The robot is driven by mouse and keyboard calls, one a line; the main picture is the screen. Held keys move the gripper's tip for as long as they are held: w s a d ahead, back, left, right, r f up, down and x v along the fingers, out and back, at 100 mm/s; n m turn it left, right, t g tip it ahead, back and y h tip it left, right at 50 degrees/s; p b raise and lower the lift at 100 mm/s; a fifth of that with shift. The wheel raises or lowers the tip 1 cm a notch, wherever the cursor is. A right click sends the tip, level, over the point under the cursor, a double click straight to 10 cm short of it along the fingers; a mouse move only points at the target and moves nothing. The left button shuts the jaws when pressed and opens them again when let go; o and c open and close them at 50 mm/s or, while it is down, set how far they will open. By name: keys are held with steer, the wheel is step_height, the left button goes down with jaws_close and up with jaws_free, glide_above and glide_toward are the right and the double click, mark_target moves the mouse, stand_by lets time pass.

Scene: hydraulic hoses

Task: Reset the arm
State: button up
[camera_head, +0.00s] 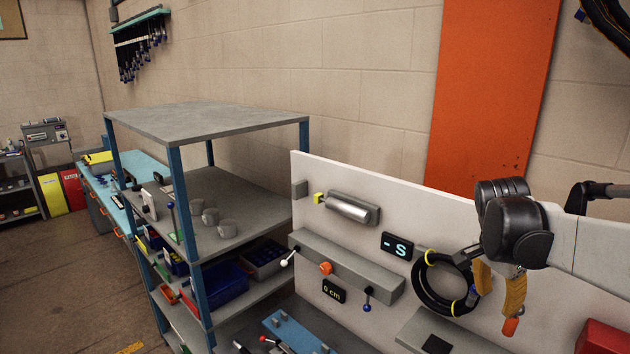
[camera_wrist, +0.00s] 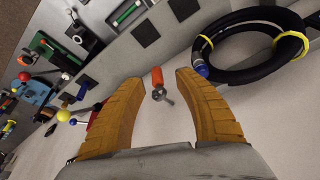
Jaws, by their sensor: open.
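My gripper (camera_head: 499,284) hangs in front of the white panel at the right of the head view, its yellow-orange fingers pointing down. In the wrist view its fingers (camera_wrist: 159,76) are spread apart, with nothing gripped between them. A small orange-tipped metal part (camera_wrist: 157,84) shows in the gap, beyond the fingers; I cannot tell its distance. The orange part also shows just below the fingers in the head view (camera_head: 510,326). A coiled black hose (camera_head: 422,292) with yellow ties hangs left of the gripper. In the wrist view the coil (camera_wrist: 224,58) has a blue end and is apart from the fingers.
The white panel (camera_head: 450,207) carries a metal cylinder (camera_head: 352,207), a grey bar with knobs (camera_head: 345,264) and small displays. A grey shelf unit (camera_head: 205,117) with blue posts stands left. A red box (camera_head: 603,338) is at the lower right. Floor at the far left is clear.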

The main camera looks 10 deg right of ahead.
steer(key=s+a+f+n+t+y+b, duration=0.1)
steer(key=s+a+f+n+b, duration=0.3)
steer(key=a+f+b, duration=0.4)
steer(key=s+a+f+n+t+y+b, duration=0.1)
steer(key=s+a+f+n+t+b, duration=0.2)
steer(key=a+f+n+b, duration=0.3)
steer(key=s+a+f+n+t+y+b, duration=0.1)
steer(key=s+a+f+n+t+b, duration=0.1)
steer(key=s+a+f+n+b, duration=0.3)
steer(key=a+f+b, duration=0.4)
steer(key=f+b, duration=0.1)
steer(key=f, duration=0.4)
steer(key=shift+a+f+y, duration=0.3)
steer(key=shift+a+f, duration=0.05)
steer(key=shift+d, duration=0.1)
